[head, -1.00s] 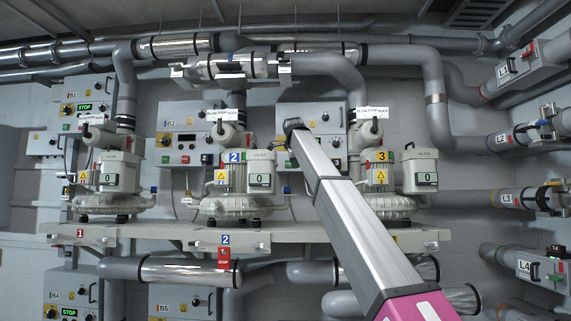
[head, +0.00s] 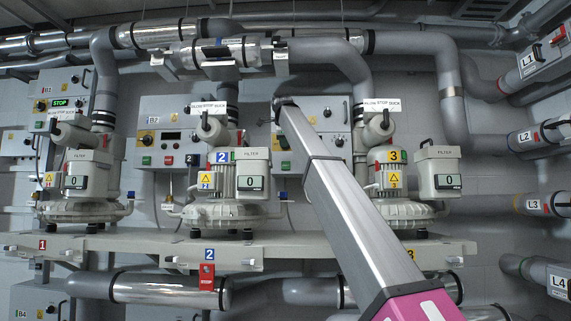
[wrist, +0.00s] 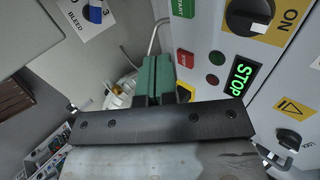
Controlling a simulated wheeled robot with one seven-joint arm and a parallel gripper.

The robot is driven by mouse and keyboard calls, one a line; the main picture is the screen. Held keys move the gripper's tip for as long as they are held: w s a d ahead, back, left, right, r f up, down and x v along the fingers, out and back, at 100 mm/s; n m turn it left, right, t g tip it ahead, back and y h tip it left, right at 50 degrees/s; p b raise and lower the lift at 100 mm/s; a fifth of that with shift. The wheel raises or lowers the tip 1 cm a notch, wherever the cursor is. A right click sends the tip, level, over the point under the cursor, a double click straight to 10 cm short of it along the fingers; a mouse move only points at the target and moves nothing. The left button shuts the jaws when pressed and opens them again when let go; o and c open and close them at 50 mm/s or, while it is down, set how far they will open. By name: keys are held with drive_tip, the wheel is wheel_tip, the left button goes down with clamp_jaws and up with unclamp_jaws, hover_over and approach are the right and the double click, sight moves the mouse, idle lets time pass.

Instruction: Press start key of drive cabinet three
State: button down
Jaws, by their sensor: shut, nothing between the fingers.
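A grey cabinet (head: 305,108) stands behind my arm in the head view, beside blower 3. My arm hides part of its front, including its label. The wrist view shows a cabinet front (wrist: 225,100) close up. Its green start key (wrist: 182,7) is at the top edge, partly cut off, with a red key (wrist: 185,58) below it and a lit green STOP display (wrist: 240,76). My gripper (wrist: 157,64) is shut and empty. Its green fingers appear below and left of the red key, apart from the start key in the picture. The head view hides the fingertips.
Blower 3 (head: 390,205) with its filter box (head: 438,173) stands right of my arm, and blower 2 (head: 225,205) left. Both sit on a grey shelf (head: 330,251). Pipes run above and below. A BLEED tag (wrist: 88,15) is at the wrist view's upper left.

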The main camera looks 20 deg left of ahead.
drive_tip(key=shift+w+f, duration=0.1)
approach(286, 167)
drive_tip(key=x, duration=0.6)
drive_tip(key=shift+s+f, duration=0.25)
drive_tip(key=shift+s, duration=0.05)
drive_tip(key=shift+w+a, duration=0.15)
drive_tip(key=shift+w, duration=0.4)
drive_tip(key=shift+w, duration=0.1)
